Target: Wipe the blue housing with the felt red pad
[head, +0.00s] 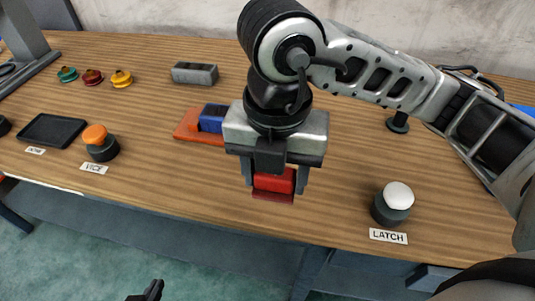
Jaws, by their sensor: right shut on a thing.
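The blue housing (209,118) sits on an orange base (186,127) near the middle of the wooden table, partly hidden behind my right gripper. My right gripper (274,184) points down and is shut on the red pad (273,184), in front of and to the right of the housing. The pad appears apart from the housing. Its lower part is a darker red. Only a dark tip of my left gripper (148,292) shows at the bottom edge, below the table front, so its opening cannot be judged.
An orange-topped button (95,135) and a black tray (52,130) stand at left. A white-topped button (397,196) labelled LATCH stands at right. A grey block (195,72) and green, red and yellow pulley-like parts (121,78) lie behind. The table's front middle is clear.

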